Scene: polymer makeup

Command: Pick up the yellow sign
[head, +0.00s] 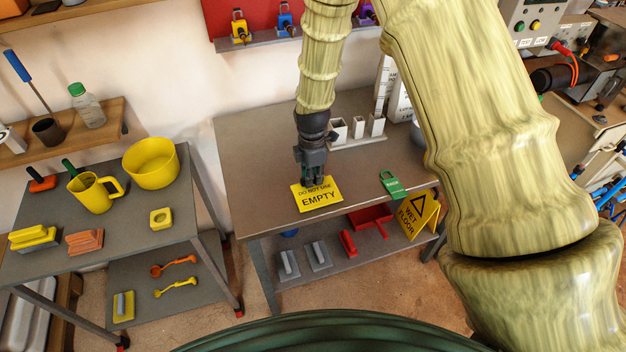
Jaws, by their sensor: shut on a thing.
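A flat yellow sign (318,200) with the dark words "DO NOT USE" and "EMPTY" is at the front part of the grey table (262,160) in the middle. My gripper (314,183) points down at the sign's back edge and is shut on it. The fingers cover part of the sign's upper edge. I cannot tell whether the sign rests on the tabletop or is slightly above it. A second yellow sign, a folding "WET FLOOR" sign (419,216), stands lower at the right, by the table's front edge.
A green tag-like object (392,185) lies right of the sign. White holders (357,130) stand behind my gripper. A left table carries a yellow pitcher (92,193) and yellow bowl (151,163). My arm hides much of the right side. Bare tabletop lies left of the sign.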

